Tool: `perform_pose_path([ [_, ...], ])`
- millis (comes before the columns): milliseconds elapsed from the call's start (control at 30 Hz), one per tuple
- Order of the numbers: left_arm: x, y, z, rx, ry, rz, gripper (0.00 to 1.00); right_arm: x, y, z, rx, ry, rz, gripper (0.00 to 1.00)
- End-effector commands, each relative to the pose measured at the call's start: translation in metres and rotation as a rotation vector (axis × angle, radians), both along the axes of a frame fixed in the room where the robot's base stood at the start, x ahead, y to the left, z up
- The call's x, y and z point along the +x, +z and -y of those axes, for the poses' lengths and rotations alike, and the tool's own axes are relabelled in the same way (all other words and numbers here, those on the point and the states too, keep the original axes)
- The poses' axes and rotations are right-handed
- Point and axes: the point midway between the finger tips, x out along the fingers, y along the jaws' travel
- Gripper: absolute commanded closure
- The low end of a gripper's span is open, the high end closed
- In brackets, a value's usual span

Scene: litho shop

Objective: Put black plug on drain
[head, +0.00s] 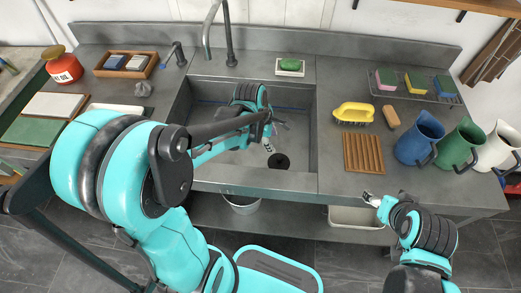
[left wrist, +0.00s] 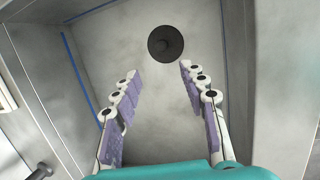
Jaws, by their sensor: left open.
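A round black disc (head: 278,161) lies on the sink floor near its front right; it looks like the black plug, with a knob-like centre in the left wrist view (left wrist: 165,43). I see no separate drain opening, and I cannot tell whether the drain is under the disc. My left gripper (head: 275,136) is inside the sink (head: 215,150). In the left wrist view my left gripper (left wrist: 160,75) is open and empty, its fingers apart, with the disc beyond the fingertips. My right gripper (head: 371,199) is at the counter's front edge, its jaw state unclear.
A faucet (head: 230,45) stands behind the sink. Right of the sink are a yellow brush (head: 354,112), a slatted wooden rack (head: 363,153) and a blue jug (head: 418,140) beside other jugs. A green soap (head: 290,64) sits behind. A bucket (head: 241,203) stands below.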

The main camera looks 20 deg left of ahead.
Motion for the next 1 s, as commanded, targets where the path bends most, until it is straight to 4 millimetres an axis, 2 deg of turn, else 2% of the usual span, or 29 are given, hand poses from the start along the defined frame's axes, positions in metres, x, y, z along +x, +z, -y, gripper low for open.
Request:
perform_pose_path([
  [33, -0.014, 0.016, 0.002, 0.053, -0.132, 0.049, 0.57, 0.000, 0.000, 0.000, 0.000, 0.000, 0.000, 0.32],
  [100, -0.030, 0.035, 0.001, 0.148, -0.347, 0.125, 0.57, 0.000, 0.000, 0.000, 0.000, 0.000, 0.000, 0.32],
  [200, -0.054, 0.058, 0.001, 0.297, -0.653, 0.222, 0.57, 0.000, 0.000, 0.000, 0.000, 0.000, 0.000, 0.32],
  [333, -0.085, 0.078, 0.000, 0.510, -1.037, 0.319, 0.57, 0.000, 0.000, 0.000, 0.000, 0.000, 0.000, 0.32],
  [500, -0.114, 0.088, -0.002, 0.747, -1.421, 0.383, 0.57, 0.000, 0.000, 0.000, 0.000, 0.000, 0.000, 0.32],
  [700, -0.126, 0.090, -0.003, 0.878, -1.619, 0.399, 0.57, 0.000, 0.000, 0.000, 0.000, 0.000, 0.000, 0.32],
  [1000, -0.127, 0.090, -0.003, 0.888, -1.633, 0.400, 0.57, 0.000, 0.000, 0.000, 0.000, 0.000, 0.000, 0.32],
])
